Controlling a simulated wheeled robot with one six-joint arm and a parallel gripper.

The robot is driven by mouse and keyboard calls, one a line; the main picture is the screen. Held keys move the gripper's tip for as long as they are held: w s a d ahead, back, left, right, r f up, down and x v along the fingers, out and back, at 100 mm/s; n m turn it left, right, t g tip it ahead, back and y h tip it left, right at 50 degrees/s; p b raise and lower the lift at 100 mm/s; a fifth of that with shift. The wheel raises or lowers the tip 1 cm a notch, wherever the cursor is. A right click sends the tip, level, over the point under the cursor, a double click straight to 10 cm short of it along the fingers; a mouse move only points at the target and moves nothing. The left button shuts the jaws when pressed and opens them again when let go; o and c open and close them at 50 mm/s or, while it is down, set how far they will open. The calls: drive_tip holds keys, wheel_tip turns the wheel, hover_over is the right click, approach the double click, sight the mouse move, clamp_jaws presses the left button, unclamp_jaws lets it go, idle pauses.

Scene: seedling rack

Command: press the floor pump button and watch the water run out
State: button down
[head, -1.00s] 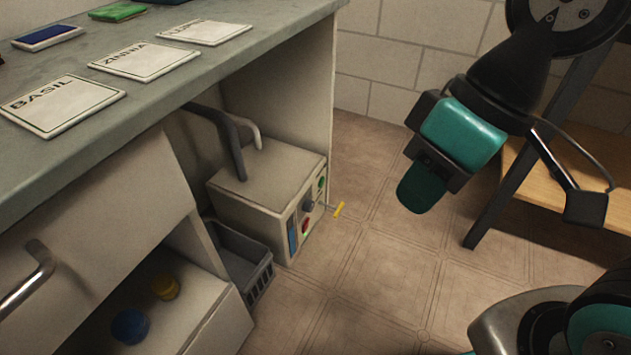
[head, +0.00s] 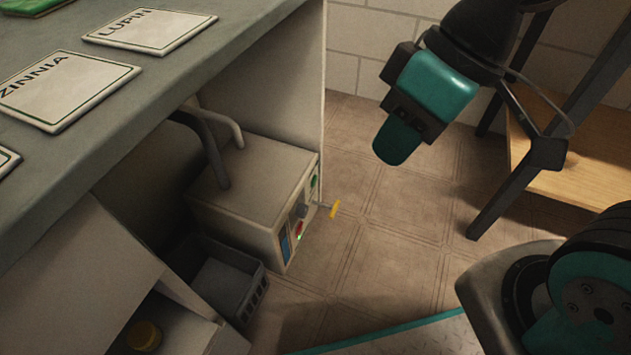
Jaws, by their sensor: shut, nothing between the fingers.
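The floor pump is a beige box (head: 245,185) on the floor under the counter, with a dark hose and a pale hose at its top. Its narrow front panel carries a green button (head: 314,181), a dark round knob (head: 303,211), a red control (head: 298,228), a small lit green spot and a blue strip (head: 284,247). A yellow-tipped lever (head: 335,209) sticks out to the right. My gripper (head: 392,142) is shut and empty, pointing down, in the air to the right of the pump and apart from it. No running water shows.
A grey basket (head: 235,283) stands left of the pump, beside an open drawer (head: 170,330) with a yellow object (head: 145,335). The counter (head: 200,75) overhangs the pump. A wooden shelf rack (head: 580,160) stands at right. Floor right of the pump is clear.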

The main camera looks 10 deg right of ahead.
drive_tip(key=w+a+f+n+t+y+b, duration=0.1)
drive_tip(key=w+f+n+b, duration=0.3)
drive_tip(key=f, duration=0.3)
drive_tip(key=w+a+f+n+t+y+b, duration=0.1)
drive_tip(key=w+f+b, duration=0.4)
drive_tip(key=w+f, duration=0.15)
drive_tip(key=n+t+b, duration=0.6)
drive_tip(key=n+b, duration=0.1)
drive_tip(key=b, duration=0.6)
approach(314, 181)
drive_tip(key=s+r, duration=0.3)
drive_tip(key=w+d+f+n+t+h+b, duration=0.2)
drive_tip(key=d+f, duration=0.4)
drive_tip(key=f, duration=0.4)
drive_tip(key=shift+w+d+n+t+h+b, duration=0.2)
drive_tip(key=shift+w+n+t+h+b, duration=0.15)
drive_tip(key=shift+n+b, duration=0.4)
drive_tip(key=w+a+p, duration=0.5)
drive_tip(key=a+p, duration=0.2)
drive_tip(key=p, duration=0.3)
